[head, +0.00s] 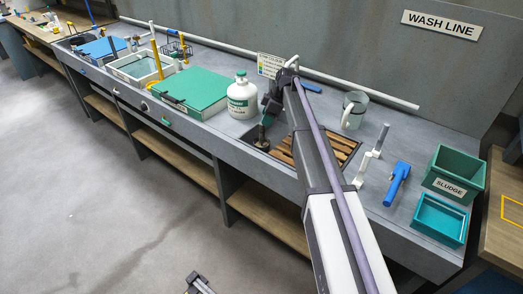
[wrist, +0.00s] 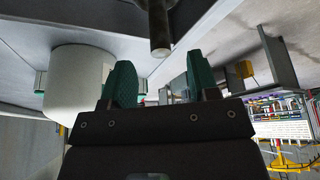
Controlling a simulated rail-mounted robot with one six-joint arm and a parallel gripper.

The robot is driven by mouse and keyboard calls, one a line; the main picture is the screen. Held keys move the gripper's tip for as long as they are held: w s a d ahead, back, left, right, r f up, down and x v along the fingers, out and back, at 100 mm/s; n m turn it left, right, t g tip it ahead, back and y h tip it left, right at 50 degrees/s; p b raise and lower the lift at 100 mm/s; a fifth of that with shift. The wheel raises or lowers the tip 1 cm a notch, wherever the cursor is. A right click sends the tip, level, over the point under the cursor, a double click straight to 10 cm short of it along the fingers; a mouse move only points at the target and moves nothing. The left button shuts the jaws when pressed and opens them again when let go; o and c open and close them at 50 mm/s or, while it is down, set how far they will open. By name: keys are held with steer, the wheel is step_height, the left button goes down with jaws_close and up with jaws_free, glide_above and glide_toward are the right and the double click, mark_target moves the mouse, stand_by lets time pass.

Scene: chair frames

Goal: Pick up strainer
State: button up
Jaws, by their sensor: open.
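My gripper (wrist: 158,82) shows in the wrist view with two green fingers spread apart. The end of a dark grey rod (wrist: 159,35) comes in from the top, in line with the gap between the fingers; I see nothing gripped. In the head view my gripper is small and dark, at the left end of the sink recess beside the white jug (head: 241,97). A dark upright piece (head: 262,138) with a round base stands below it in the recess. I cannot tell whether this is the strainer; no strainer is clearly recognisable.
A slatted wooden rack (head: 343,149) lies in the sink, partly behind my arm. A green case (head: 190,91) lies to the left.

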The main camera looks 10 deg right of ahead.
mark_target(260, 131)
steer(key=b+x, duration=0.1)
steer(key=x, duration=0.2)
steer(key=b+x, duration=0.5)
steer(key=shift+d+f, duration=0.1)
steer(key=shift+f, duration=0.05)
steer(key=shift+r, duration=0.25)
steer(key=shift+s, duration=0.1)
jaws_close()
